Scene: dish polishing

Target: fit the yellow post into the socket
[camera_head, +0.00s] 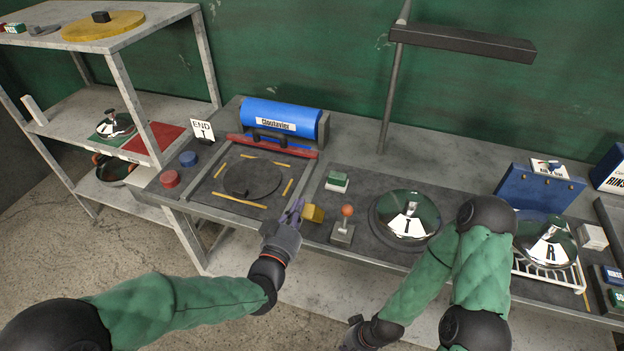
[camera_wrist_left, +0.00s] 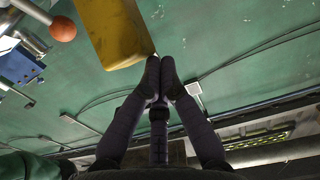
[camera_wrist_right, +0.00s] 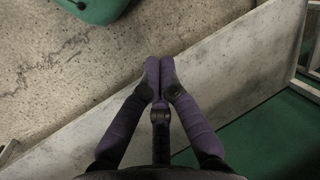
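A yellow post (camera_head: 313,213), a short block, is at the front of the bench, just right of my left gripper. It shows large in the left wrist view (camera_wrist_left: 112,30), beyond the fingertips and to their left. My left gripper (camera_head: 294,208) has its purple fingers together; in the left wrist view the tips (camera_wrist_left: 160,68) meet with nothing visible between them. My right gripper (camera_wrist_right: 159,70) is low in front of the bench, fingers together and empty in the right wrist view. I cannot make out which thing is the socket.
A dark mat with a round plate (camera_head: 252,178) and yellow strips lies left of the post. An orange-ball lever (camera_head: 345,226) and a green-and-white block (camera_head: 338,181) stand right of it. A shiny lid marked T (camera_head: 408,213) is farther right. A shelf (camera_head: 97,103) stands left.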

